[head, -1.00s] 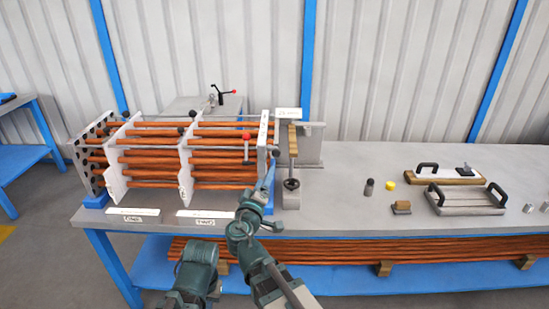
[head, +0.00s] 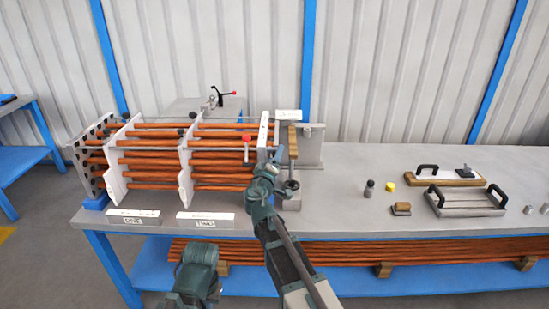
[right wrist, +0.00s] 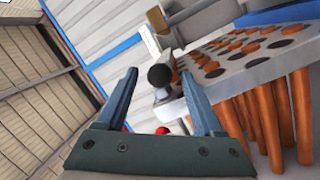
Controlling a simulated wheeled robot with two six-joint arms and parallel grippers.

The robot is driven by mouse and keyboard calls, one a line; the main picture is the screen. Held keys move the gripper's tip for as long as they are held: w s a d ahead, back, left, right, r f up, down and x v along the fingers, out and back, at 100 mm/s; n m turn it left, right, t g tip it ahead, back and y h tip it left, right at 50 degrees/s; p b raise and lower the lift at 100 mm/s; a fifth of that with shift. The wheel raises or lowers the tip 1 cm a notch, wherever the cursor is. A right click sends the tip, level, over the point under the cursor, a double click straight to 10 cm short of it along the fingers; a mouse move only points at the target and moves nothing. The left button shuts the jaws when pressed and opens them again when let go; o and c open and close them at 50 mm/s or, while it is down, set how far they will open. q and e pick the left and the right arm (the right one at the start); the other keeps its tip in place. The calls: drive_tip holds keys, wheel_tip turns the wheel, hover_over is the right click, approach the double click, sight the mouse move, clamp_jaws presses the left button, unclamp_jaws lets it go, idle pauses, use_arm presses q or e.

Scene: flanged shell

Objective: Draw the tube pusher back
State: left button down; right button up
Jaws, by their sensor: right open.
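My right gripper (head: 274,157) is open at the right end of the tube bundle (head: 222,163), in front of the pale end plate (head: 263,130). In the right wrist view its two fingers (right wrist: 164,98) stand apart, with a black ball knob (right wrist: 160,76) seen between them, beyond the tips. The knob sits beside the holed plate (right wrist: 235,66); I cannot tell whether it belongs to the tube pusher. My left gripper is out of view.
Two pale support plates (head: 115,160) hold the copper tubes. A red-knobbed lever (head: 246,140) is close left of the gripper. A handled tray (head: 466,204) and small parts lie at the right of the bench. The bench middle (head: 335,195) is clear.

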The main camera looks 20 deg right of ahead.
clamp_jaws()
idle(0.4)
idle(1.1)
